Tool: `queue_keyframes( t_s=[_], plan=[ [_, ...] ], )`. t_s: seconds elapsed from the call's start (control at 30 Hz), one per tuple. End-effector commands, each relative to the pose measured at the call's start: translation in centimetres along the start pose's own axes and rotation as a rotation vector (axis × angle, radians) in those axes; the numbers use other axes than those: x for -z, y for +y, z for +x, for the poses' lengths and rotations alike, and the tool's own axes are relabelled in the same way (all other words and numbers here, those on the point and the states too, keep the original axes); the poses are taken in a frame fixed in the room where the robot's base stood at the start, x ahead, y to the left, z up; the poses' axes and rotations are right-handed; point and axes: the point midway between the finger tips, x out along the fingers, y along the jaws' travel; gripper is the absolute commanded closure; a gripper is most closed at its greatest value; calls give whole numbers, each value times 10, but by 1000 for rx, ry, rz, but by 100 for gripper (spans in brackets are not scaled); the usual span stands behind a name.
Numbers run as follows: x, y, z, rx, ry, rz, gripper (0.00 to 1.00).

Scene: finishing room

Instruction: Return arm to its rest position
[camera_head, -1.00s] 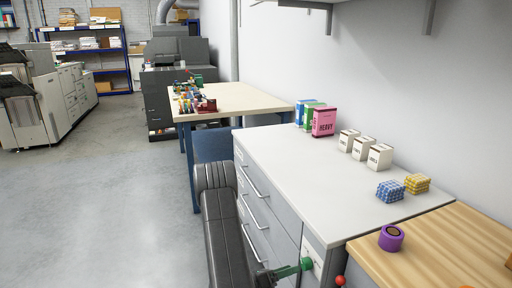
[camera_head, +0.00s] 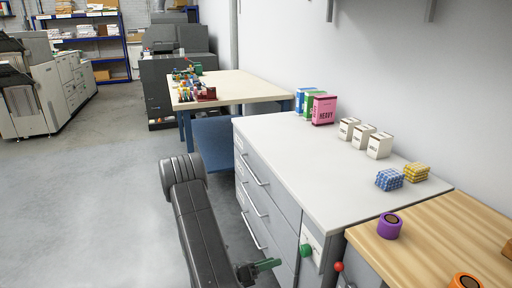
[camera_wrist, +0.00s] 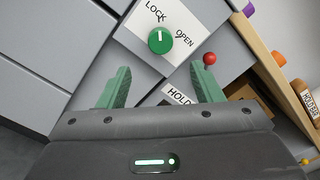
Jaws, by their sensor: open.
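My gripper (camera_wrist: 160,92) has green fingers spread apart with nothing between them in the wrist view. It faces the grey drawer cabinet (camera_wrist: 45,40). A green knob (camera_wrist: 160,41) on a white plate marked LOCK and OPEN sits beyond the fingertips, apart from them. Its white line lies roughly along the picture's vertical, toward the word LOCK. In the head view my gripper (camera_head: 262,267) is low in the picture, partly cut off by the bottom edge, left of the green knob (camera_head: 306,250). My dark arm reaches down along the cabinet's left side.
A red ball-ended lever (camera_head: 338,267) is right of the knob. The wooden counter (camera_head: 455,230) holds a purple roll (camera_head: 389,226) and an orange one (camera_head: 465,281). Boxes and patterned blocks stand on the white cabinet top (camera_head: 290,165). The floor at left is clear.

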Motion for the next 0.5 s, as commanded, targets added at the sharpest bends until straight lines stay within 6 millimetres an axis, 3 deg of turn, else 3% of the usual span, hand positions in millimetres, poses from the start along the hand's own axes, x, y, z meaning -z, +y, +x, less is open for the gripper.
queue_keyframes(
  t_s=[0.5],
  plan=[
    [1,-1,65,3,3,1,41]
  ],
)
